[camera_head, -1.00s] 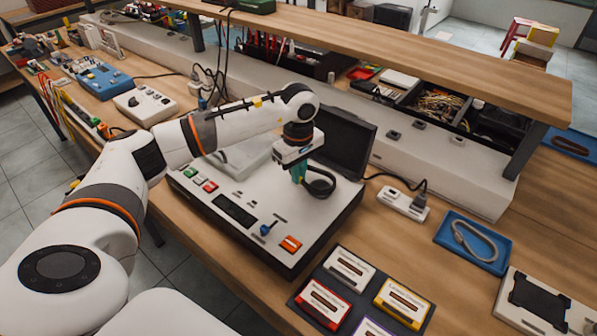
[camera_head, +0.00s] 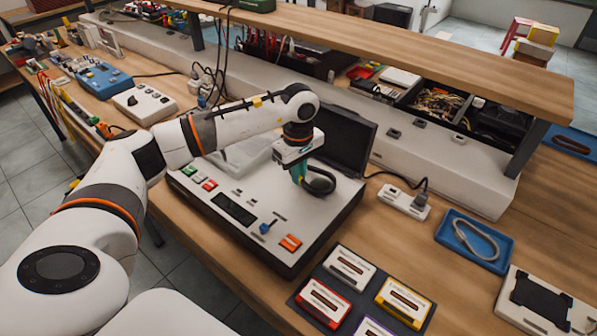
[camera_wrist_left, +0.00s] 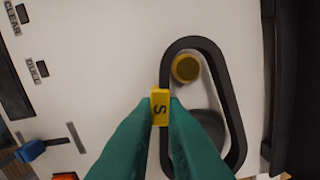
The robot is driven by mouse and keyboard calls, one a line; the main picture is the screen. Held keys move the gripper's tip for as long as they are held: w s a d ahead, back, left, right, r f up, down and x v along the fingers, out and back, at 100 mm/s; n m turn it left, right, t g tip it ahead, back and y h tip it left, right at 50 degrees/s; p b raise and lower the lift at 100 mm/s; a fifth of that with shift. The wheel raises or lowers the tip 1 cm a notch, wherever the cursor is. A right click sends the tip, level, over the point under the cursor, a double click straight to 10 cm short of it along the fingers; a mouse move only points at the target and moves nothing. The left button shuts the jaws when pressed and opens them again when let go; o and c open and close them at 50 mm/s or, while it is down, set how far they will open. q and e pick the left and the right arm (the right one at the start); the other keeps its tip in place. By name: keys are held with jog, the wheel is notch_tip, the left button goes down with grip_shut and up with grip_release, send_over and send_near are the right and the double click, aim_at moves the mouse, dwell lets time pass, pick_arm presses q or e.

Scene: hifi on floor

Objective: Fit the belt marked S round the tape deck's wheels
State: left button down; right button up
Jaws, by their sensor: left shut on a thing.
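The tape deck (camera_head: 218,191) lies on the bench with its dark lid raised at the back. My left gripper (camera_head: 298,181) is over the right part of its top, shut on the yellow tag marked S (camera_wrist_left: 160,107) of the black belt (camera_head: 323,184). In the left wrist view the belt (camera_wrist_left: 222,78) forms a long loop. A small brass wheel (camera_wrist_left: 186,68) shows inside its upper end, and a larger dark wheel (camera_wrist_left: 206,122) inside its lower part, partly hidden by the green fingers. I cannot tell whether the belt is seated or just above the wheels. My right gripper is not in view.
Several cassettes (camera_head: 350,266) lie on a dark mat in front of the deck. A blue tray (camera_head: 460,257) with a grey loop stands to the right. A wooden shelf (camera_head: 400,50) spans the back.

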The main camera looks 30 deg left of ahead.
pick_arm(q)
jog(key=shift+f+b, duration=0.6)
jog(key=shift+f, duration=0.1)
dwell(1.1)
jog(key=c, duration=1.4)
grip_release()
jog(key=shift+r, duration=0.1)
notch_tip(320, 180, up, 18)
jog(key=p, duration=0.3)
dwell(0.6)
